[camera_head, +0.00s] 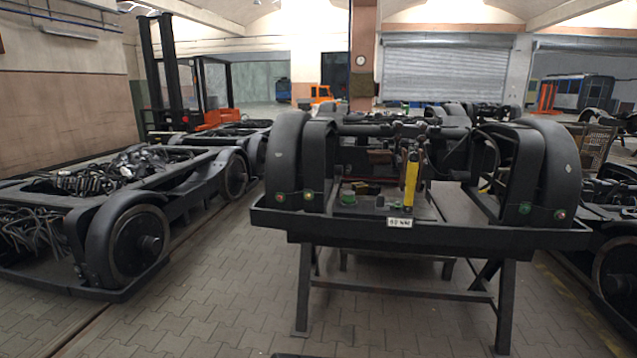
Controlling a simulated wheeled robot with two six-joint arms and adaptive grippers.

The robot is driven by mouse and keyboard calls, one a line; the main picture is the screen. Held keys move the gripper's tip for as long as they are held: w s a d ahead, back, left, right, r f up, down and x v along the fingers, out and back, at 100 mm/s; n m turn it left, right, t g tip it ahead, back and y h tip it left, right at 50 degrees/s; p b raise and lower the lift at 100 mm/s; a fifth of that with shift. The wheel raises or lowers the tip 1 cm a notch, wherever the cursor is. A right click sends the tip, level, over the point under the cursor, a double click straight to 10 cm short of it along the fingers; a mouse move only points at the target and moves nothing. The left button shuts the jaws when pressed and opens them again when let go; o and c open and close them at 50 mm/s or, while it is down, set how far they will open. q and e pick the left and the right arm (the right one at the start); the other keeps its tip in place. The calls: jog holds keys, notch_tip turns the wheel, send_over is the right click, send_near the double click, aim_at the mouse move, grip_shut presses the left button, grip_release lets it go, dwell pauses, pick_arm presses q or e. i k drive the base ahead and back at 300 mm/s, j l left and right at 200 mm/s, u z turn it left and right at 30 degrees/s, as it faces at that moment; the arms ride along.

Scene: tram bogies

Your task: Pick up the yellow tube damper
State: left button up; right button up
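The yellow tube damper (411,183) stands nearly upright at the middle of the black bogie frame (270,222). The frame rests on a dark trestle stand in front of me. The damper is a slim yellow cylinder with a dark upper end, just above a small white label plate (400,222) on the frame's front beam. Whether it is fastened to the frame, I cannot tell. Neither of my grippers shows in the head view.
The trestle's legs (304,290) stand on grey paving, with free floor before and left of them. Another bogie (110,232) with wheels and cables lies at the left. More bogie parts (615,250) stand close at the right. A forklift (185,80) is behind.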

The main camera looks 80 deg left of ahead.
aim_at(413, 165)
jog(key=u, duration=2.05)
jog(key=i+j, duration=0.25)
jog(key=i, duration=0.15)
jog(key=i+j+u, duration=0.1)
jog(key=i+j, duration=0.2)
jog(key=i, duration=0.15)
jog(key=i+j+u, duration=0.1)
jog(key=i+j, duration=0.15)
jog(key=i, duration=0.15)
jog(key=i+j, duration=0.2)
jog(key=i, duration=0.25)
jog(key=i+j+u, duration=0.1)
jog(key=i, duration=0.35)
jog(key=j, duration=0.1)
